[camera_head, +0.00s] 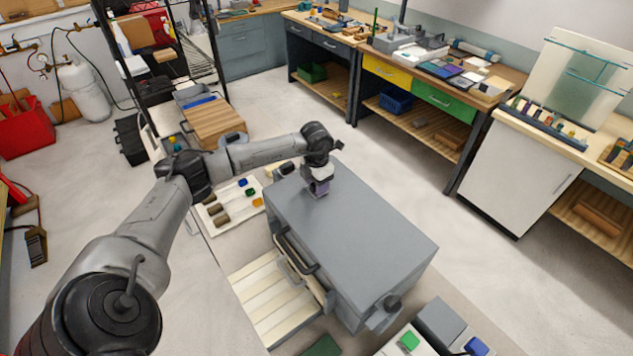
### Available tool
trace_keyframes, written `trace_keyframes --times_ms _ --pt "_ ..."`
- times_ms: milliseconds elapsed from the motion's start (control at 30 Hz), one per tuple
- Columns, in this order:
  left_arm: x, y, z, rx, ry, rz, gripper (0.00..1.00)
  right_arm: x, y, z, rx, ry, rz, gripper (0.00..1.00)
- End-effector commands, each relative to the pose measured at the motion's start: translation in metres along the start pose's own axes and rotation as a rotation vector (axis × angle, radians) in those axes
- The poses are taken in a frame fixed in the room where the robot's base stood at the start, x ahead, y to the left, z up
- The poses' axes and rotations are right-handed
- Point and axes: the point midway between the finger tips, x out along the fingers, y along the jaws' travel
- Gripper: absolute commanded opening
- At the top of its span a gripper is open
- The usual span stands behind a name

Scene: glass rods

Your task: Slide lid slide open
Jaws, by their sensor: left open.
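A large grey box (365,230) with a flat top stands on a bench in the middle of the head view. A dark bar handle (296,252) runs along its left-facing side, beside a pale panel. I cannot tell which part is the sliding lid, or whether the box is open. My left gripper (319,190) is open, at the far left end of the grey top. It points down close to that surface; I cannot tell whether it touches. My right gripper is out of view.
A pale slatted tray (270,302) lies left of the box. A white tray (228,212) with small coloured pieces lies behind it. Blocks with a green piece (409,341) and a blue piece stand at the lower right. Floor is clear between the box and the far workbenches.

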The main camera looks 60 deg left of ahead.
Motion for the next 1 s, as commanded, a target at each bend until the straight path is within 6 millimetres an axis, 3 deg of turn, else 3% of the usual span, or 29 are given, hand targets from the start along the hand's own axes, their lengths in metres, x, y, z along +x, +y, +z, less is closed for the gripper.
trace_keyframes --times_ms 267,800,1000 --pt "0.0013 0.0 -0.0001 0.0 0.0 0.0 0.49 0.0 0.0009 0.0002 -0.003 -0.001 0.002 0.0" --pt "0.0008 0.0001 -0.0001 0.0 0.0 0.0 0.0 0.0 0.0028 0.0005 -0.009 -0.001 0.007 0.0" --pt "0.0006 0.0001 -0.0001 0.0 0.0 0.0 0.0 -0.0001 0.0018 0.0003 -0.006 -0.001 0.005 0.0"
